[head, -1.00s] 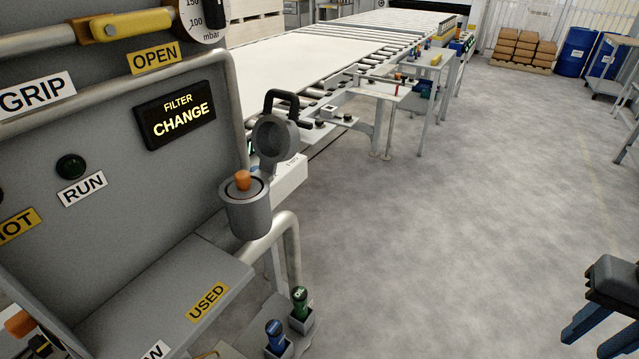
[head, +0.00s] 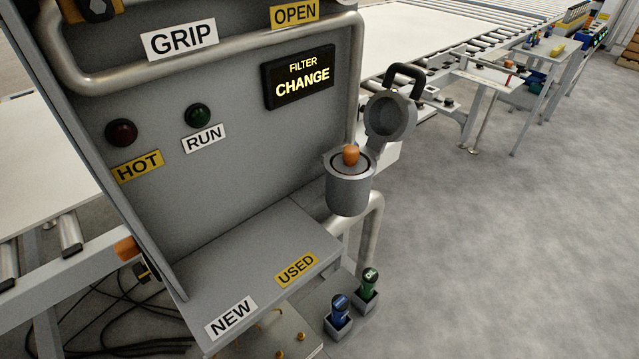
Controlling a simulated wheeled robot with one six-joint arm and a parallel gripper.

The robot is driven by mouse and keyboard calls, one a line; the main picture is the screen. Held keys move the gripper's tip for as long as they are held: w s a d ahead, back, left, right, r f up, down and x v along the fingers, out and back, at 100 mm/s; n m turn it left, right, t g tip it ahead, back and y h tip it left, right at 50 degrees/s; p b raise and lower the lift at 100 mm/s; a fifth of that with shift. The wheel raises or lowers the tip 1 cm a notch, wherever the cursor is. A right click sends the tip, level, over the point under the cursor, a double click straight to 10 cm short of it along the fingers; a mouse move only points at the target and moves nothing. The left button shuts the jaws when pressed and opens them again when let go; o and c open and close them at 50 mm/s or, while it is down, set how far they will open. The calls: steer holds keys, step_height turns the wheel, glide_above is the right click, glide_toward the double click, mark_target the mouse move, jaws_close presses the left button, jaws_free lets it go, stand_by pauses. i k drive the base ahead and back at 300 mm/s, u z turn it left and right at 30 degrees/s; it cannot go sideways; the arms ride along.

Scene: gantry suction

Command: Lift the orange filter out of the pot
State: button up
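The pot (head: 349,193) is a grey cylinder fixed at the right edge of the grey panel. Its hinged lid (head: 390,117) stands open, tilted up behind it, with a dark handle on top. The orange filter (head: 351,155) sits in the pot, and only its rounded orange top shows above the rim. The rest of the filter is hidden inside the pot. My gripper is not in view.
Below the pot is a grey shelf (head: 240,262) with NEW and USED labels. A pipe (head: 374,235) bends down beside the pot. Open floor (head: 520,250) lies to the right.

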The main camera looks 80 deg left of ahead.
mark_target(349, 162)
steer(key=u, duration=0.05)
steer(key=k, duration=1.05)
steer(key=u, duration=1.85)
steer(key=i, duration=0.5)
steer(key=k, duration=1)
steer(key=z, duration=0.75)
steer(key=i, duration=1)
steer(key=u, duration=1.5)
